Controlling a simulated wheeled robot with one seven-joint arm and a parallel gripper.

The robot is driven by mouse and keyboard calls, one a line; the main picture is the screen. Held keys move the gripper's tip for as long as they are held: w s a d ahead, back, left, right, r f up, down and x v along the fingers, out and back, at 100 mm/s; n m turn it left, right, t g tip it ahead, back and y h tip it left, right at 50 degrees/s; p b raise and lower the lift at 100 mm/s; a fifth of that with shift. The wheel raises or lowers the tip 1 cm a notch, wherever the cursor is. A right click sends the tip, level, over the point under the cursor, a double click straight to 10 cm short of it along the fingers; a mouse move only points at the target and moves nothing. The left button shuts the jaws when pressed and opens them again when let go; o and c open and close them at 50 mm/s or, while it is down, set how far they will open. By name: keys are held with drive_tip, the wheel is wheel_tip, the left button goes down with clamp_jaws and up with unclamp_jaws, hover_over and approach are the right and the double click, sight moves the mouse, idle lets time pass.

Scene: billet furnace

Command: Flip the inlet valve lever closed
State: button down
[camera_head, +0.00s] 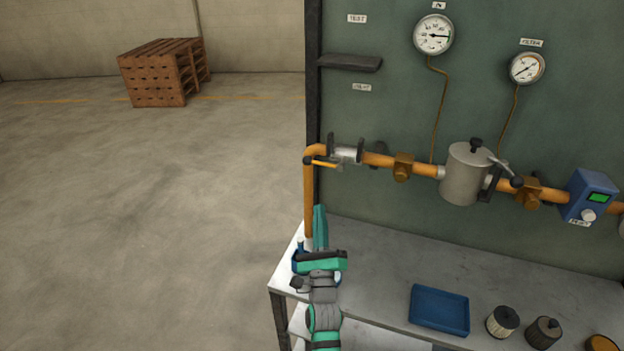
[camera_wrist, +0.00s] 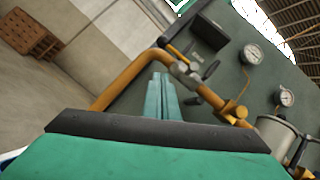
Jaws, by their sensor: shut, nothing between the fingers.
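The inlet valve (camera_head: 347,154) is a silver body on the orange pipe, just right of the pipe's upper bend. Its thin yellow lever (camera_head: 325,163) points left, roughly along the horizontal pipe, with a dark tip in front of the bend. In the wrist view the lever (camera_wrist: 176,52) shows above the pipe, beyond the fingertips. My gripper (camera_head: 320,209) is shut and empty, its teal fingers pointing up below the lever and apart from it. The fingers (camera_wrist: 161,76) also show together in the wrist view.
A vertical orange pipe (camera_head: 309,200) runs down just left of my fingers. A filter housing (camera_head: 466,174) and blue meter (camera_head: 587,194) sit farther right on the line. The bench (camera_head: 400,262) carries a blue tray (camera_head: 439,310) and several parts. Open floor lies left.

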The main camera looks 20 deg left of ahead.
sight(322, 164)
drive_tip(key=w+a+r, duration=0.4)
drive_tip(key=w+r, duration=0.2)
drive_tip(key=w, duration=0.1)
drive_tip(key=shift+a+r, duration=0.2)
drive_tip(key=shift+r, duration=0.15)
idle(0.6)
drive_tip(key=shift+r, duration=0.1)
drive_tip(key=shift+r+m, duration=0.1)
drive_tip(key=shift+m, duration=0.2)
